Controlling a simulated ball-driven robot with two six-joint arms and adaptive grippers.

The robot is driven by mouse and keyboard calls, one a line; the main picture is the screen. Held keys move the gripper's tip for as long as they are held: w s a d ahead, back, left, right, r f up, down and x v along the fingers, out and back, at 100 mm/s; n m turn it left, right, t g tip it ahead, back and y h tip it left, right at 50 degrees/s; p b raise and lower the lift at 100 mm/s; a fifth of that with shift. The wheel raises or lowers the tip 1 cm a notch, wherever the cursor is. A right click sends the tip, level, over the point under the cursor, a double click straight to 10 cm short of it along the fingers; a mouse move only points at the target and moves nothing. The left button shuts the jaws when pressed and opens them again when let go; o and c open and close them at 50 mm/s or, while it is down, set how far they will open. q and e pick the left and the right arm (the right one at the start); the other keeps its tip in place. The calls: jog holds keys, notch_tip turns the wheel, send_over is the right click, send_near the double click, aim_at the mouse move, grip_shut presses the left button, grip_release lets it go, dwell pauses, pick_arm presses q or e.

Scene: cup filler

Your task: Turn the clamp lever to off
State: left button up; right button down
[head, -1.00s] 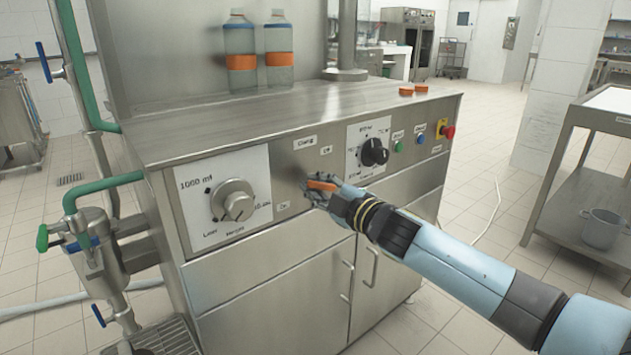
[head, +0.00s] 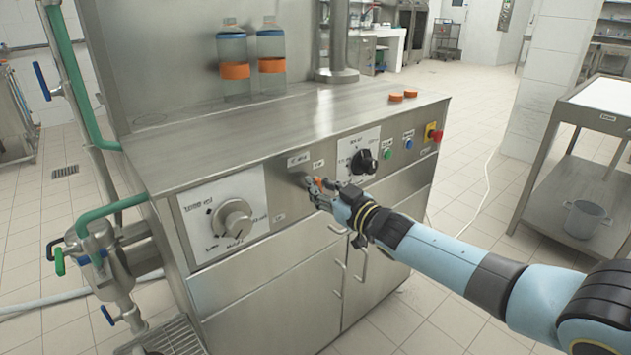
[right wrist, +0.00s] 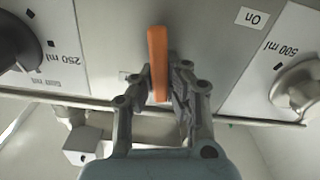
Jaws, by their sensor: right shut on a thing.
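The orange clamp lever (head: 318,183) is on the front panel of the steel machine, below the small "On" label (head: 318,164). My right gripper (head: 314,187) is at the panel, shut on the lever. Its fingers (right wrist: 166,84) lie on both sides of the lever's lower part in the wrist view and partly hide it in the head view. Another small label (head: 279,217) sits lower left of the lever. My left gripper is not in view.
A large grey dial (head: 234,217) is left of the lever and a black knob (head: 363,161) is right of it. Coloured buttons and a red emergency stop (head: 437,136) are farther right. Two bottles (head: 233,70) and orange caps (head: 403,95) stand on the top.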

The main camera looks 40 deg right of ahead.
jog(key=shift+d+f+m+p, duration=0.1)
jog(key=shift+d+m+p, duration=0.3)
jog(key=shift+m, duration=0.7)
jog(key=c, duration=1.3)
grip_release()
jog(key=s, duration=0.8)
jog(key=s+d, duration=0.1)
jog(key=s, duration=0.3)
